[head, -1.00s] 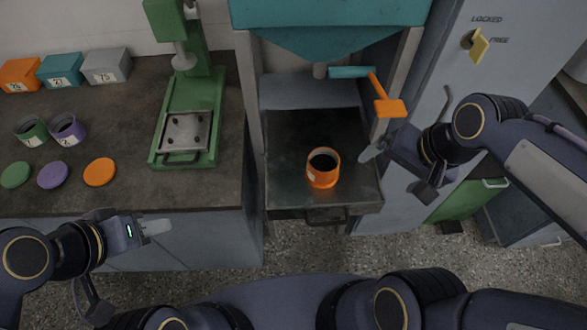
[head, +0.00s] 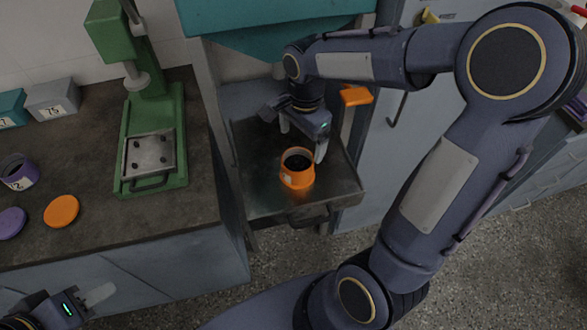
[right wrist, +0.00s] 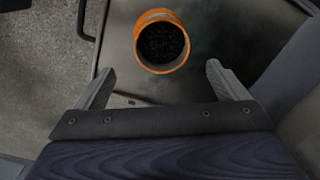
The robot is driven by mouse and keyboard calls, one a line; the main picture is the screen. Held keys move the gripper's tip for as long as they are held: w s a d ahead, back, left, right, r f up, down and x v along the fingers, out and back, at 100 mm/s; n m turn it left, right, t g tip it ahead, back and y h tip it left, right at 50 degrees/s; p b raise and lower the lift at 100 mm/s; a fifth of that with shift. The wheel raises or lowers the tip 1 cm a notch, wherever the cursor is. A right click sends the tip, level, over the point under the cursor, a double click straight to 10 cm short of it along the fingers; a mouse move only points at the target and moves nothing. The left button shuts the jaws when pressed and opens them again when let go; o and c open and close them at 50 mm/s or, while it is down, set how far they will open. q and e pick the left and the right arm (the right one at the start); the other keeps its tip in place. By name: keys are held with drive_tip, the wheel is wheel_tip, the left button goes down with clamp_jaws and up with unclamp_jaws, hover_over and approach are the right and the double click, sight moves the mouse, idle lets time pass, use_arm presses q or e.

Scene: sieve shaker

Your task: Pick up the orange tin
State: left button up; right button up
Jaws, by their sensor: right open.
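The orange tin (head: 297,169) stands upright and without a lid on the metal tray under the teal hopper. It holds dark grains, which show in the right wrist view, where the tin (right wrist: 162,41) sits ahead of the fingers. My right gripper (head: 303,140) is open and empty, close behind the tin and above the tray. In the right wrist view the two fingers (right wrist: 158,84) are spread with the tin beyond their tips, not between them. My left gripper (head: 97,295) is at the lower left by the bench front, away from the tin; its finger gap is not clear.
The metal tray (head: 258,203) has a handle at its front. The teal hopper (head: 270,30) and an orange lever (head: 356,95) are above and beside it. The bench at left holds a green press (head: 150,140), an orange lid (head: 61,211) and a purple tin (head: 19,172).

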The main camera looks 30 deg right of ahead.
drive_tip(key=w+f, duration=0.1)
drive_tip(key=f, duration=0.1)
hover_over(297, 161)
drive_tip(key=s+a, duration=0.2)
drive_tip(key=s, duration=0.1)
drive_tip(key=shift+m, duration=0.4)
drive_tip(key=f, duration=0.6)
drive_tip(key=shift+s+d+b, duration=0.1)
drive_tip(key=shift+d+b, duration=0.1)
drive_tip(key=shift+b, duration=0.1)
drive_tip(key=shift+f, duration=0.5)
drive_tip(key=c, duration=1.2)
drive_tip(key=shift+r, duration=0.1)
